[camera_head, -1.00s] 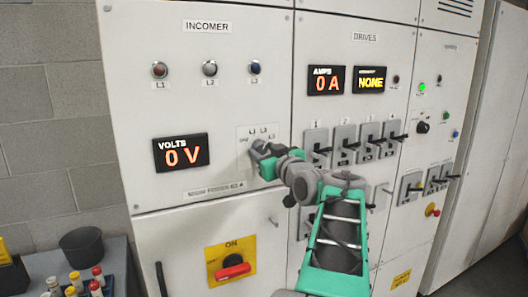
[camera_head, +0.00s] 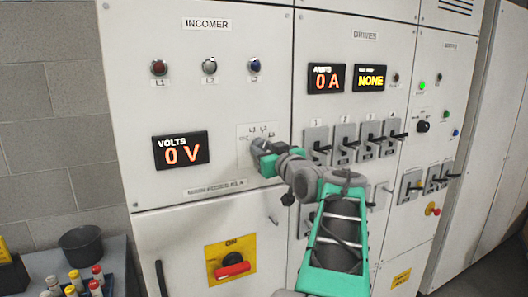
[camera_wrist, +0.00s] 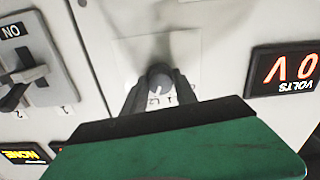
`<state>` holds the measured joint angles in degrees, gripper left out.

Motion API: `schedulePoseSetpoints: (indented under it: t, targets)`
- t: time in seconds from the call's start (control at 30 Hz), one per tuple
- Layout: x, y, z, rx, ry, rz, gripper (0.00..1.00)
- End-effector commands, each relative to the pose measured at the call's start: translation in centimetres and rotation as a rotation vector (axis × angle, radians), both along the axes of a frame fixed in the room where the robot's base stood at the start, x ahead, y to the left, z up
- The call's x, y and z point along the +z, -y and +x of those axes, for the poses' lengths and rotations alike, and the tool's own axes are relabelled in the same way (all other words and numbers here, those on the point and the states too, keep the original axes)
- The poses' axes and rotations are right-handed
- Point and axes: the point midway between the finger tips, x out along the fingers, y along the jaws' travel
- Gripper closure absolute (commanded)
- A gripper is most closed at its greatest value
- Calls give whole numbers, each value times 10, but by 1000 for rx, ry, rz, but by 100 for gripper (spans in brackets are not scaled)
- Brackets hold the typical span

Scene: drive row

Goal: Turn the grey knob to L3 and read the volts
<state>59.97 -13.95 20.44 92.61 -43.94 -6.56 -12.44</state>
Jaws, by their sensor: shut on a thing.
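The grey knob (camera_wrist: 159,78) sits between the fingers of my gripper (camera_wrist: 155,92) in the wrist view, which is upside down. My gripper is shut on it. In the head view my gripper (camera_head: 260,150) covers most of the knob and part of its label plate (camera_head: 245,133). Marks show above the knob, too small to read surely, and its pointer setting cannot be told. The volts display (camera_head: 181,151) reads 0 V in orange digits; it also shows in the wrist view (camera_wrist: 287,70).
Lamps L1 (camera_head: 159,68), L2 (camera_head: 209,67) and L3 (camera_head: 255,66) sit above. A red-handled ON switch (camera_head: 231,262) is below. Several black-lever switches (camera_head: 345,140) stand right of my gripper. The amps display (camera_head: 326,78) reads 0 A. A bench with a dark pot (camera_head: 81,245) is at lower left.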

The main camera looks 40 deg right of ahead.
Motion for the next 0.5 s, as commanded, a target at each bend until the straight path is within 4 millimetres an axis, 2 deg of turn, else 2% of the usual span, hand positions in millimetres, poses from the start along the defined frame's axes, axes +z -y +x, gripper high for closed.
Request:
schedulePoseSetpoints:
  t: [0.5]
  targets:
    - [-1, -1, 0, 1, 107, 361, 100]
